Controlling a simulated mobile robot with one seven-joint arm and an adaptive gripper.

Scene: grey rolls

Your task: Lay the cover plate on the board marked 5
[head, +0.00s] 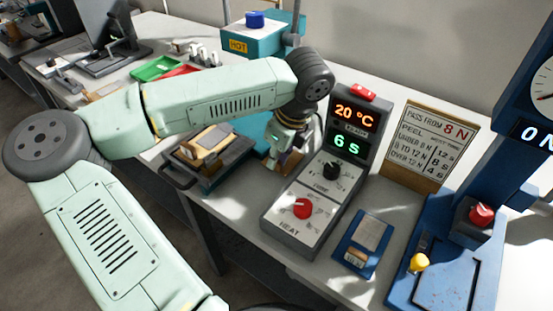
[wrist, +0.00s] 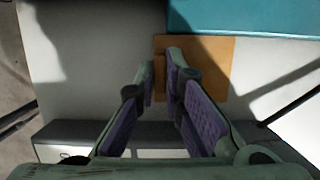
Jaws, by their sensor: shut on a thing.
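My gripper (head: 273,160) is low over the bench, just left of the grey control box. In the wrist view its purple-padded fingers (wrist: 160,68) are nearly together. A flat tan square plate (wrist: 216,68), which looks like the cover plate, is at the fingertips, and they are shut on it. The fingers hide its left part. In the head view it is mostly hidden by the gripper. A tan board (head: 207,143) sits on a dark tray (head: 228,162) to the left. I cannot read a 5 on any board.
The grey control box (head: 288,224) shows 20 °C and 6 S, close right of my gripper. A teal surface (wrist: 245,16) lies beyond the plate. A blue-framed card (head: 362,243), a sign (head: 428,145) and a blue press (head: 440,240) stand further right.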

